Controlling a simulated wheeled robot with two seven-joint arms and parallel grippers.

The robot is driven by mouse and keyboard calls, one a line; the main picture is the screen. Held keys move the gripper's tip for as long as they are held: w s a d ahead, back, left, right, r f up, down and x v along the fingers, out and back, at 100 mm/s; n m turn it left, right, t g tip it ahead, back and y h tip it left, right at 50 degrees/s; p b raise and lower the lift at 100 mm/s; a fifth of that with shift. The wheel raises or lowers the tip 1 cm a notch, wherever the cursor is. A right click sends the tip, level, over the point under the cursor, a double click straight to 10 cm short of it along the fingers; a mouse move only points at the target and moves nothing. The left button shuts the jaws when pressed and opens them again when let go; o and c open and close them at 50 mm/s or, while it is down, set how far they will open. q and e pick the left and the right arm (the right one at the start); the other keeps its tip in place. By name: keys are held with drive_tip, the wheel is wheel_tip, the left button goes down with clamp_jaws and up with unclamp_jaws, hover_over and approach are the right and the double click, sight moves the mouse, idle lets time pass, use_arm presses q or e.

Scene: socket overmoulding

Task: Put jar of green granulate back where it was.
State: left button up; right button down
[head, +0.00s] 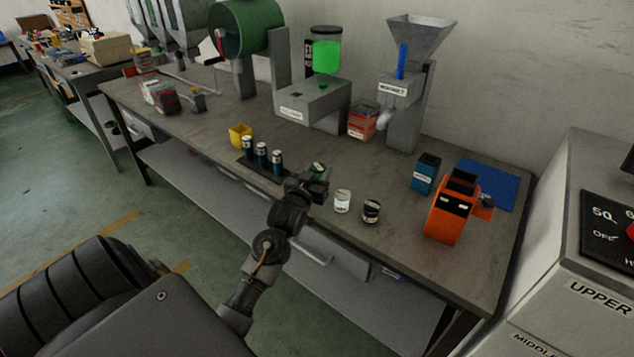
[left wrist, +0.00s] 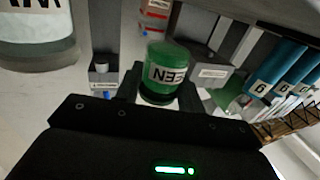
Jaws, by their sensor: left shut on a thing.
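The jar of green granulate (left wrist: 166,72) has a green body and a white label, partly readable, in the left wrist view. It stands between the two fingers of my left gripper (left wrist: 160,97), which is shut on it. In the head view the jar (head: 317,170) shows only in part behind my left gripper (head: 312,183), near the table's front edge. Whether its base touches the table cannot be told. A white jar (head: 343,201) and a black jar (head: 371,211) stand to its right. My right gripper is out of view.
Several dark-blue numbered canisters (head: 262,156) and a yellow cup (head: 240,134) stand left of the gripper. A grey machine (head: 312,101) and a hopper machine (head: 405,110) stand behind. An orange device (head: 452,212) and a blue container (head: 425,174) stand right.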

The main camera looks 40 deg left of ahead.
use_arm(q)
drive_tip(key=shift+w+a+f, duration=0.2)
drive_tip(key=shift+a+f, duration=0.05)
drive_tip(key=shift+f, duration=0.15)
wheel_tip(320, 180, down, 3)
drive_tip(key=shift+a, duration=0.1)
drive_tip(key=shift+f, duration=0.1)
drive_tip(key=shift+f, duration=0.2)
drive_tip(key=o, duration=1)
drive_tip(key=shift+c, duration=0.2)
